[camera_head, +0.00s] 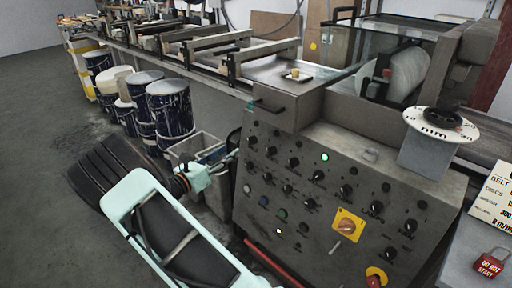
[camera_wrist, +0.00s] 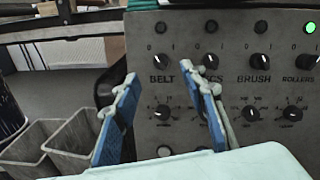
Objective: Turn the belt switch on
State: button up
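The belt switch (camera_wrist: 160,57) is a dark rotary knob above the BELT label, between O and I marks. The lamp above it (camera_wrist: 160,27) is dark. In the head view the belt switch (camera_head: 252,140) is at the upper left of the grey control panel (camera_head: 330,215). My gripper (camera_wrist: 158,76) is open and empty, its two blue-padded fingers spread on either side of the BELT label, just below the switch in the picture. I cannot tell how far the fingertips are from the panel. In the head view my gripper (camera_head: 218,160) is left of the panel, partly hidden by its own body.
More knobs sit to the right, including the BRUSH knob (camera_wrist: 257,60) and the ROLLERS knob (camera_wrist: 307,62), whose lamp (camera_wrist: 310,27) is lit green. A lower knob (camera_wrist: 162,112) lies between my fingers in the picture. Grey bins (camera_wrist: 75,132) and blue drums (camera_head: 170,105) stand to the left.

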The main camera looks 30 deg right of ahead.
aim_at(249, 142)
jog(key=shift+n, duration=0.5)
jog(key=x, duration=0.3)
jog(key=f+b+x, duration=0.1)
jog(key=x, duration=0.7)
jog(key=shift+f+b, duration=0.35)
jog(key=shift+b, duration=0.05)
jog(key=shift+s, duration=0.1)
grip_shut()
